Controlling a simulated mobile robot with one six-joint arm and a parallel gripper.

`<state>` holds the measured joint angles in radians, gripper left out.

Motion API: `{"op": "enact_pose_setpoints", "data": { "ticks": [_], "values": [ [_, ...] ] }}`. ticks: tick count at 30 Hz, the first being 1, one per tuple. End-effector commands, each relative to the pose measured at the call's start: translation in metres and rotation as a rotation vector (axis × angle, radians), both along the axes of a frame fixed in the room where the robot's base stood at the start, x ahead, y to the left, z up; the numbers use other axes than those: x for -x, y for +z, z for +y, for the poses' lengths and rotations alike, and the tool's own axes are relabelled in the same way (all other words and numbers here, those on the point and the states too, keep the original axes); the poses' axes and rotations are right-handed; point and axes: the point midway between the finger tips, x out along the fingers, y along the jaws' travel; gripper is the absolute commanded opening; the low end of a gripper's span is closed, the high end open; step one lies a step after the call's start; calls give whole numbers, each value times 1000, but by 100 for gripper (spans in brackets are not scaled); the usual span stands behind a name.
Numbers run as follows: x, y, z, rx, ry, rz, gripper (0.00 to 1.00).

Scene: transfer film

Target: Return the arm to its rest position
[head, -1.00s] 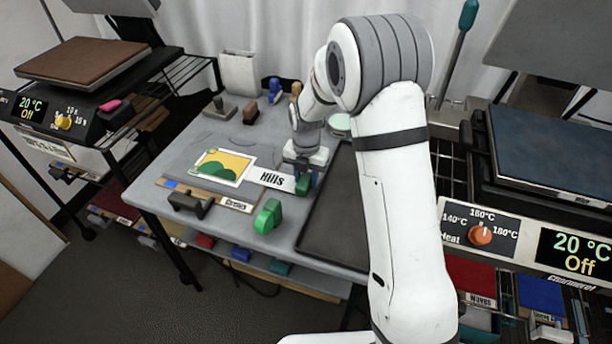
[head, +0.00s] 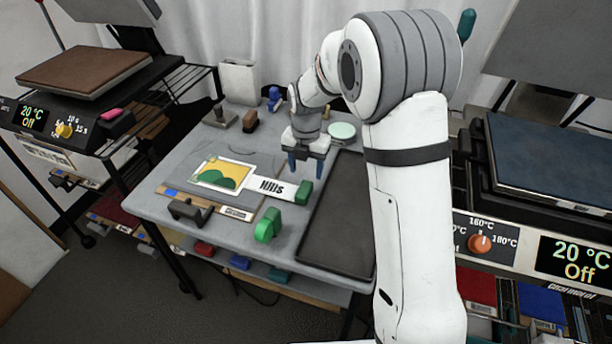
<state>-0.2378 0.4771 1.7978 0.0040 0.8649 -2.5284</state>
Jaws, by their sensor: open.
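My gripper (head: 306,166) is in the middle of the head view, pointing down with its two blue fingers apart. It is empty and hangs above the grey table (head: 170,240), just behind the green end block (head: 303,192) of a white strip lettered "Hills" (head: 268,187). My white arm comes in from the lower right and hides part of the table's right side.
A dark tray (head: 330,225) lies right of my gripper. A green handle (head: 268,225) and a dark handle (head: 188,210) stand near the front. A pale round dish (head: 342,131) is behind. Heat presses with brown (head: 85,72) and blue (head: 550,165) plates flank the table; both read 20 °C, Off.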

Motion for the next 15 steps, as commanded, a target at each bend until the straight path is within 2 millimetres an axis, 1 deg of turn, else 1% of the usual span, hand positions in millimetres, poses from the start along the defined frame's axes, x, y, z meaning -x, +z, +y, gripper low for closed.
{"op": "enact_pose_setpoints", "data": {
  "ticks": [1, 8, 11, 14, 15],
  "values": [
    [0, 5, 0, -1, 0, -1, 56],
    [2, 13, -2, -1, -26, -3, 56],
    [11, 28, -10, -4, -136, -13, 56],
    [28, 54, -24, -12, -347, -30, 56],
    [37, 65, -30, -17, -450, -37, 56]
  ]
}}
